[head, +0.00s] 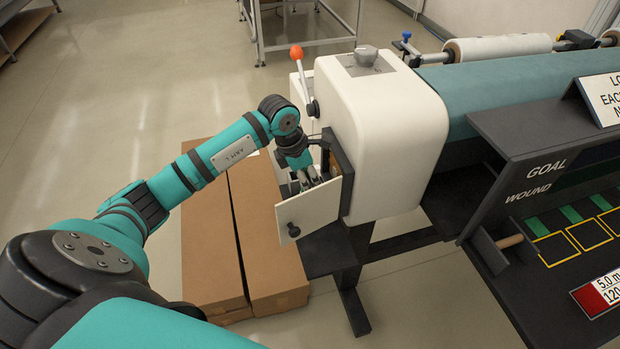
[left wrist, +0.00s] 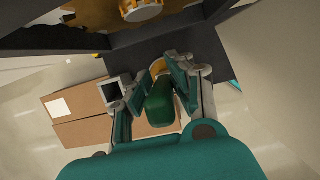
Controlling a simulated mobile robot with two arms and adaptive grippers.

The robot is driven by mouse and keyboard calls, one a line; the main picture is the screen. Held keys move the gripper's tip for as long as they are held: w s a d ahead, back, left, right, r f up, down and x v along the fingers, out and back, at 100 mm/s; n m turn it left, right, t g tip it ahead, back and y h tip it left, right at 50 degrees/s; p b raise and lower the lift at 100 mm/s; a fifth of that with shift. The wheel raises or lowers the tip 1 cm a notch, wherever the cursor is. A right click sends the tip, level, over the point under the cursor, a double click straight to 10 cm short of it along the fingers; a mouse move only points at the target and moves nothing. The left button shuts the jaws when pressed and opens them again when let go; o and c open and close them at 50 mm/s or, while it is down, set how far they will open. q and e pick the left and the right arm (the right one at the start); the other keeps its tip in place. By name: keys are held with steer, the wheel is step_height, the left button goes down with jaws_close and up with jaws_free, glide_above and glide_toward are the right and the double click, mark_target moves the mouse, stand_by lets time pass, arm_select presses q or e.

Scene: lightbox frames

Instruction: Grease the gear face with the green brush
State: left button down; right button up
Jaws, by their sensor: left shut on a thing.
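My left gripper (head: 308,178) reaches into the opening at the end of the white machine housing (head: 385,130), beside its open cover door (head: 308,208). In the left wrist view the fingers (left wrist: 157,78) are shut on the green brush (left wrist: 160,104), seen mainly as a dark green handle. A pale yellowish part shows beyond the handle between the fingers. A golden gear (left wrist: 140,10) shows at the top edge of the left wrist view, ahead of the brush and apparently apart from it. In the head view the gear is mostly hidden. My right gripper is out of view.
Brown cartons (head: 208,245) lie on the floor left of the machine. A lever with an orange knob (head: 297,53) stands beside the housing. A teal roller (head: 500,88) and a dark panel marked GOAL and WOUND (head: 545,160) lie to the right.

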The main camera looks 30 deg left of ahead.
arm_select(q)
steer(key=shift+r+p, duration=2.05)
steer(key=shift+r, duration=1.45)
